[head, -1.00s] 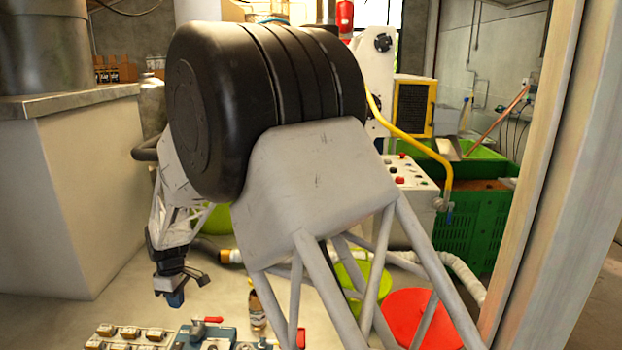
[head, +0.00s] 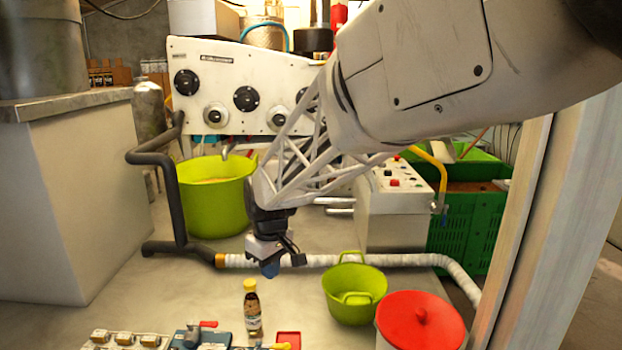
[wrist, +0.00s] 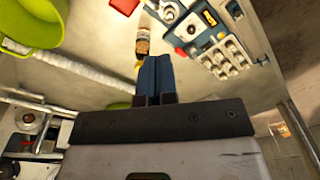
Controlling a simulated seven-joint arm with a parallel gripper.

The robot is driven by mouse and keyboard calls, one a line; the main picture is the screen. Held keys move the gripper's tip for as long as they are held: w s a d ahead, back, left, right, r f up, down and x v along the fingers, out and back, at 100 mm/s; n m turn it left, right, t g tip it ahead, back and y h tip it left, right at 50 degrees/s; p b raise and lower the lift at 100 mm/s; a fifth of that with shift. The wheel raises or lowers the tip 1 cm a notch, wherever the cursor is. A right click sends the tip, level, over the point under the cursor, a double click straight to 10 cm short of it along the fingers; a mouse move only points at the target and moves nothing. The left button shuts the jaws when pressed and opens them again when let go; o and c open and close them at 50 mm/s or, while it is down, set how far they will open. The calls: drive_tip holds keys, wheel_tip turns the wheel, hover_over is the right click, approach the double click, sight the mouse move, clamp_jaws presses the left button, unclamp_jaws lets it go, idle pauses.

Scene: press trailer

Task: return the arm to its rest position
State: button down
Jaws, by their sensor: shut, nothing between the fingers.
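My gripper (head: 270,268) hangs over the pale surface in the middle of the head view, pointing down, above and behind the small bottle. In the wrist view its two blue fingers (wrist: 153,78) are together with nothing between them. My arm crosses from the upper right of the head view down to the gripper and hides part of the machine behind it. The gripper touches nothing that I can see.
A yellow-capped bottle (head: 252,310) stands in front of the gripper. A green bowl (head: 355,308) and a red-lidded pot (head: 420,322) stand to the right. A large green tub (head: 212,205) and white hose (head: 400,260) lie behind. A wooden post (head: 520,220) bounds the right.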

drive_tip(key=s+d+r+m+t, duration=0.1)
drive_tip(key=s+d+r+m, duration=0.2)
drive_tip(key=s+d, duration=0.45)
drive_tip(key=s+d+r+m, duration=0.2)
drive_tip(key=s+d, duration=0.3)
drive_tip(key=d, duration=0.5)
drive_tip(key=s+d+m, duration=0.2)
drive_tip(key=s+d, duration=0.3)
drive_tip(key=s, duration=0.3)
drive_tip(key=s+d+f+m+t, duration=0.1)
drive_tip(key=s+d+m, duration=0.2)
drive_tip(key=s+d, duration=0.2)
drive_tip(key=s, duration=0.2)
drive_tip(key=shift+s+f+m+h, duration=0.15)
drive_tip(key=shift+s+m+h, duration=0.15)
drive_tip(key=shift+s+h, duration=0.1)
drive_tip(key=c, duration=1.8)
unclamp_jaws()
drive_tip(key=shift+d, duration=0.1)
drive_tip(key=shift+c, duration=0.2)
